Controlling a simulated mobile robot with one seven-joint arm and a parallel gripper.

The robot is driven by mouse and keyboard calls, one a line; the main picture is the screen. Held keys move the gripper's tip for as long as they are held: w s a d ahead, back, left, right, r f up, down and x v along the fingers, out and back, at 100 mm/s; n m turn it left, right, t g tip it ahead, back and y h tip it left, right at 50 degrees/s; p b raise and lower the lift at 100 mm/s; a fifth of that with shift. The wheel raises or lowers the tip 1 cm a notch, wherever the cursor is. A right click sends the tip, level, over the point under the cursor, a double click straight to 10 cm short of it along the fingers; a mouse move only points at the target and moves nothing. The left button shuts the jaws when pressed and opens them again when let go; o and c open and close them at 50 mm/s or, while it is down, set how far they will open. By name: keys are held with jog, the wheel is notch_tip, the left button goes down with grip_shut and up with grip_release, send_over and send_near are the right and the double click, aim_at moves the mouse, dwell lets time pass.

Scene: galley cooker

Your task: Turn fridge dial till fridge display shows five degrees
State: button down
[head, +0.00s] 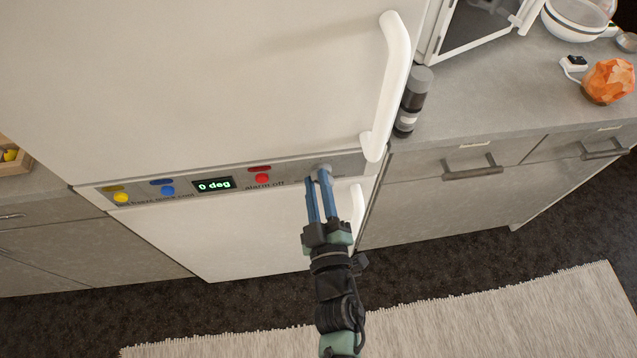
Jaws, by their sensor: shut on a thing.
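The fridge display (214,185) on the grey control strip reads "0 deg" in green. The fridge dial (324,167) is a small grey knob at the right end of the strip, largely hidden by my fingers. My gripper (318,178) reaches up from below with its two blue fingers on either side of the dial, shut on it. The dial's pointer or markings cannot be made out. The fridge (230,80) is white, with its doors shut.
Yellow (121,197), blue (168,190) and red (262,179) buttons sit along the strip. A white upper door handle (395,80) stands out just above my gripper, and a lower handle (357,208) is close on its right.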

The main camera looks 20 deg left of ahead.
dwell(0.4)
jog(key=c, duration=0.7)
grip_release()
jog(key=b+v, duration=0.1)
jog(key=v, duration=1.2)
